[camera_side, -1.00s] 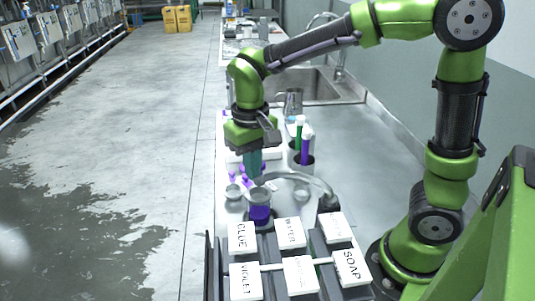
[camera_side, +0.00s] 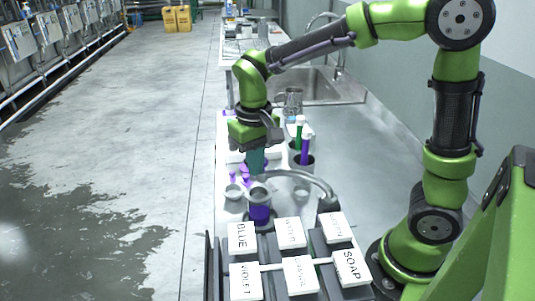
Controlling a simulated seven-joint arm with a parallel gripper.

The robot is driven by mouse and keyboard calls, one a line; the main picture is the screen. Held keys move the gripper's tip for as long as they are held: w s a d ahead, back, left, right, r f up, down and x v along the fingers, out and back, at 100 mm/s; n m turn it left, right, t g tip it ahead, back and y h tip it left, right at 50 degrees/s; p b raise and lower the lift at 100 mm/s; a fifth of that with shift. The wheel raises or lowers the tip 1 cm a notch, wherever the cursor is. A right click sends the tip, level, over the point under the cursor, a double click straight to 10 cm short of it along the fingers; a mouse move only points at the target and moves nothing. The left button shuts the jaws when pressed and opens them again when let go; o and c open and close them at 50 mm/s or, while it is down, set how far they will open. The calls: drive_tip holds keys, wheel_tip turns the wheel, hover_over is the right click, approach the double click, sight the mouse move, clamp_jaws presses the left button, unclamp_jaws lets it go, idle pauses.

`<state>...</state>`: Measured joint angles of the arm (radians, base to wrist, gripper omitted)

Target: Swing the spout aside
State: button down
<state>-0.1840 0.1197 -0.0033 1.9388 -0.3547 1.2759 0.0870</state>
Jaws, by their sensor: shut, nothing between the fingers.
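The spout (camera_side: 308,177) is a curved grey metal tube. It rises from a dark post (camera_side: 328,203) behind the labelled blocks and arches left toward a clear beaker (camera_side: 259,212) of purple liquid. My gripper (camera_side: 257,172) points down just above and behind the beaker, at the spout's free left end. Its teal fingers are shut with nothing held. The spout's tip is hard to make out there, and I cannot tell whether the fingers touch it.
White blocks labelled BLUE (camera_side: 241,238), VIOLET (camera_side: 245,281) and SOAP (camera_side: 350,267) stand in front, among others. A cup with green and purple sticks (camera_side: 302,157) stands behind the spout. A small metal dish (camera_side: 233,192) is left of the beaker. The bench right of the spout is clear.

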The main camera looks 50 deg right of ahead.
drive_tip(key=shift+d, duration=0.15)
drive_tip(key=shift+w+d, duration=0.2)
drive_tip(key=shift+d, duration=0.35)
drive_tip(key=shift+w+d, duration=0.15)
drive_tip(key=shift+d, duration=0.35)
drive_tip(key=shift+d, duration=0.4)
drive_tip(key=shift+w+d, duration=0.15)
drive_tip(key=shift+d, duration=0.6)
drive_tip(key=shift+d, duration=1.15)
